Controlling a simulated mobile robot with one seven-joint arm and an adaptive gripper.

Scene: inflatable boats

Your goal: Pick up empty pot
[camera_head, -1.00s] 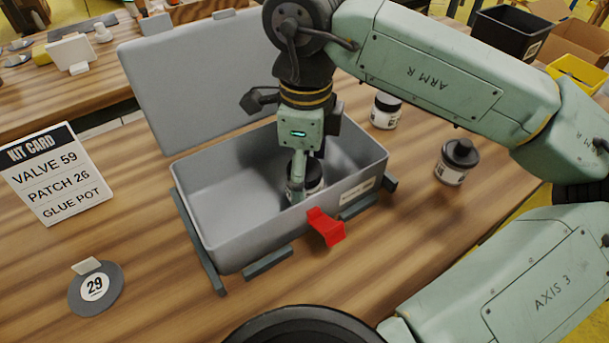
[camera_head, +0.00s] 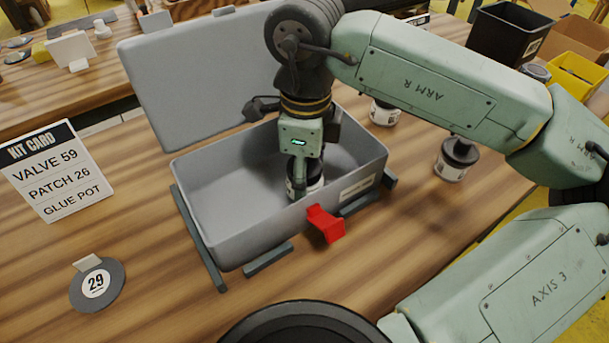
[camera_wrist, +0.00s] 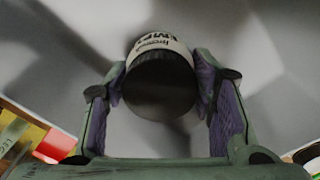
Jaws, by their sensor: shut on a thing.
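The empty pot is a small white jar (camera_head: 314,186) with a dark lid, inside the grey box (camera_head: 228,232). Its label, partly readable as "EMPTY", shows in the wrist view (camera_wrist: 155,45). My gripper (camera_head: 301,182) reaches down into the box and is shut on this pot. In the wrist view my gripper (camera_wrist: 163,88) has a purple-padded finger on each side of the dark lid. The pot's lower part is hidden by the box's front wall and my finger, so I cannot tell whether it touches the box floor.
The box's lid (camera_head: 200,75) stands open behind. A red latch (camera_head: 325,224) sticks out in front. Two other dark-lidded jars (camera_head: 456,160) (camera_head: 384,112) stand right of the box. A kit card (camera_head: 55,172) and a round disc marked 29 (camera_head: 97,287) are at left.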

